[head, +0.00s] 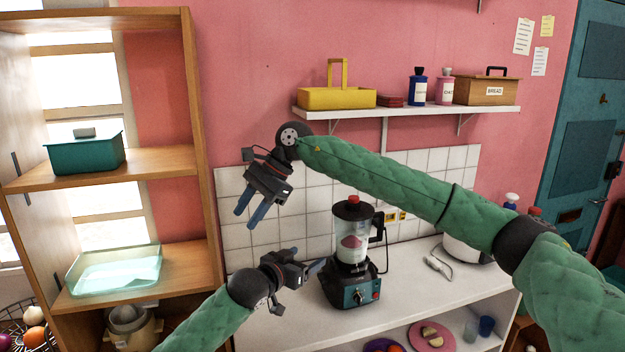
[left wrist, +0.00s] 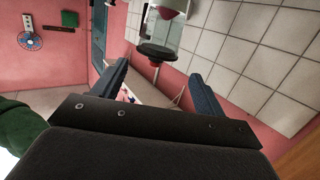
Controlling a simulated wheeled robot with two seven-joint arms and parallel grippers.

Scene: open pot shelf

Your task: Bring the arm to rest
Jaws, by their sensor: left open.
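My left gripper (head: 300,284) is low in the head view, at the end of the green arm from the bottom left. It is just left of the blender (head: 355,292) on the white counter. In the left wrist view my left gripper's two fingers (left wrist: 160,82) stand apart with nothing between them. The blender's red and dark parts show past the fingers, tilted in that view. My right gripper (head: 245,219) hangs in front of the white tiles, on the green arm reaching across from the right. Its two blue fingers point down, apart and empty.
A wooden shelf unit (head: 205,150) at left holds a teal pot (head: 85,155) and a clear glass dish (head: 115,272). A wall shelf (head: 420,111) bears a yellow basket (head: 336,98), bottles and a bread box (head: 487,91). The counter (head: 420,290) has bare space right of the blender.

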